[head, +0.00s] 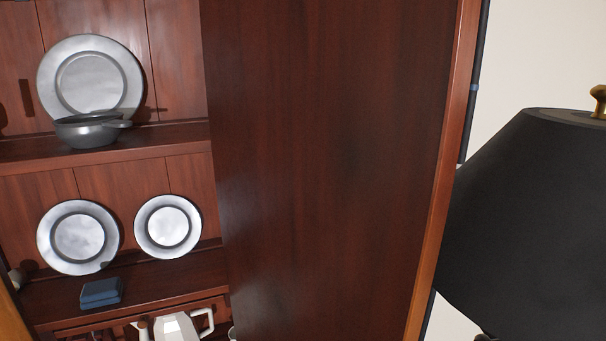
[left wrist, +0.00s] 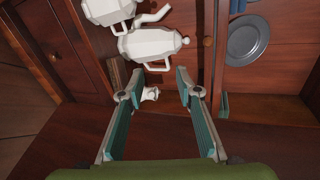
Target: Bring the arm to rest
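My left gripper (left wrist: 158,84) shows in the left wrist view with its two teal-padded fingers spread apart. Nothing is held between them. A small white item (left wrist: 150,94) appears in the gap, but I cannot tell how far beyond the fingers it is. White teapots stand beyond the fingertips, the nearer-looking one (left wrist: 152,45) just above them in the picture. Neither gripper shows in the head view, and the right gripper is in no view.
The wooden shelves hold pewter plates (head: 91,76), a dark pot (head: 88,130), a blue box (head: 101,292) and a white teapot (head: 178,327). A large wooden panel (head: 330,170) fills the middle of the head view. A black lampshade (head: 530,220) stands at right.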

